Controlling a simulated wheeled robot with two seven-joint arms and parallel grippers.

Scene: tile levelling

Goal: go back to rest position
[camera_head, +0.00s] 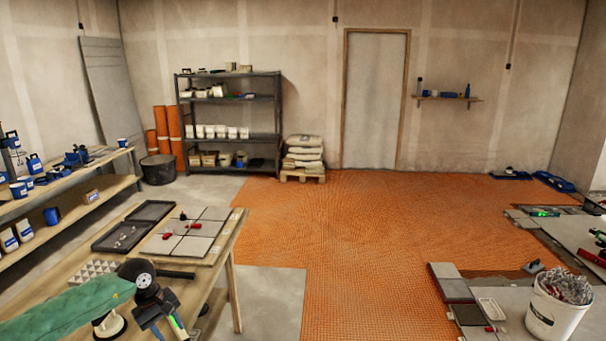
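The wooden worktable (235,235) stands at the lower left. On it lie pale tiles (200,245) with small red pieces on and between them, beside a dark shallow tray (130,228).
Wooden shelves (75,185) with blue and white containers stand at the left. A white bucket (552,318) stands at the lower right near laid tiles (452,285) and loose tools. Orange matting (340,235) covers the clear middle floor. A metal rack (230,135) and stacked sacks (304,150) stand behind.

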